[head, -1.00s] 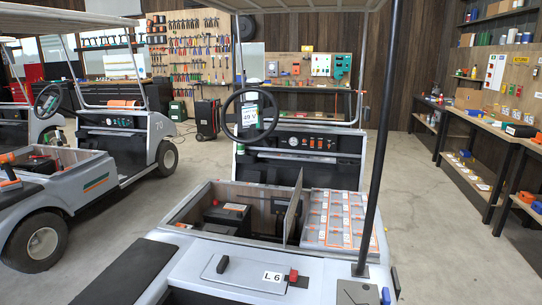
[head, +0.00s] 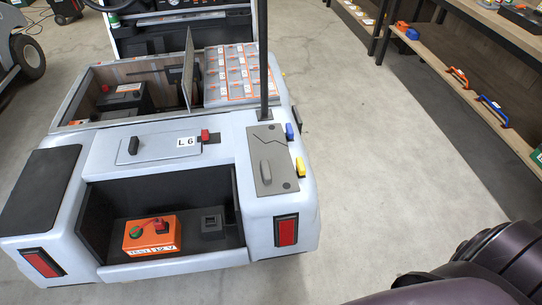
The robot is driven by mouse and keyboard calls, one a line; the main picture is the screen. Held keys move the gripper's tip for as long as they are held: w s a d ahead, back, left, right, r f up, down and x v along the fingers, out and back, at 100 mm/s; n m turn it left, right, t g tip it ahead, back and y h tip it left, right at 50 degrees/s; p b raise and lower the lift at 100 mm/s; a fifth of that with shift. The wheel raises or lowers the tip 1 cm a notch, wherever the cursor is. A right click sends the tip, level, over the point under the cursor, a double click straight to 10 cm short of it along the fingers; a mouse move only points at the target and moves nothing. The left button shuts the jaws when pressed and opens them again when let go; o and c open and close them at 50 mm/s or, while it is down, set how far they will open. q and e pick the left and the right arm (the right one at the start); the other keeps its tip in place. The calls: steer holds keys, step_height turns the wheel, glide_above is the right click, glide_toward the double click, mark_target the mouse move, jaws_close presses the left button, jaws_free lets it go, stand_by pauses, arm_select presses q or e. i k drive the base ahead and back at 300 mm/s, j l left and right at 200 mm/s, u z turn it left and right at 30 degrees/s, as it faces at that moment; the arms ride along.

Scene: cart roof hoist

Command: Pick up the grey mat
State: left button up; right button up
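A flat grey rectangular mat-like sheet (head: 283,174) lies on the rear right corner of the white cart (head: 220,133). It has two dark round spots at opposite corners and a thin dark line across it. A grey oblong piece (head: 266,172) sits on it; I cannot tell if it is part of it. A black post stands at its far edge. A blue piece (head: 289,131) and a yellow piece (head: 300,167) are by its right edge. Neither gripper shows; only dark links of my arm appear at the bottom right.
The cart's rear bay holds an orange box (head: 152,235) and a small black block (head: 212,223). A black pad (head: 40,186) covers the rear left. A divided tray (head: 228,72) sits farther forward. Shelves (head: 455,75) stand at right, with clear floor between.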

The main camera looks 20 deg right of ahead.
mark_target(274, 174)
steer(key=u, duration=0.25)
steer(key=l+u, duration=0.45)
steer(key=k+l+u, duration=0.1)
steer(key=l+u, duration=0.35)
steer(key=l, duration=0.15)
